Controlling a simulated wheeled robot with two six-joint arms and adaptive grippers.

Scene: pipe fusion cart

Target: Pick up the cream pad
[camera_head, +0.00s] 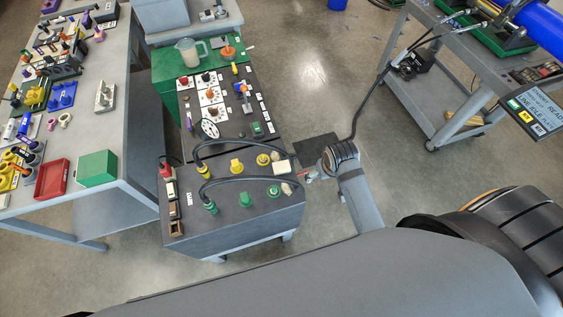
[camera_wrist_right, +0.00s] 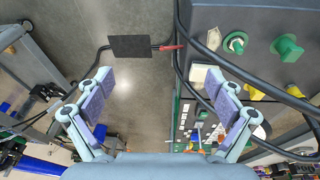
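A small cream pad (camera_head: 287,188) shows at the right edge of the dark cart top, beside the green fittings. My right gripper (camera_head: 312,175) is just right of the cart's edge, apart from the pad. In the wrist view its two grey-padded fingers (camera_wrist_right: 163,97) are spread wide with nothing between them. My left gripper is in neither view.
Another pale block (camera_head: 280,165) sits close by on the cart. Green fittings (camera_head: 246,200), yellow fittings (camera_head: 236,166) and black cables stand near it. A dark plate (camera_head: 318,147) shows beyond the gripper. A loaded grey bench (camera_head: 140,95) is at left; open floor lies to the right.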

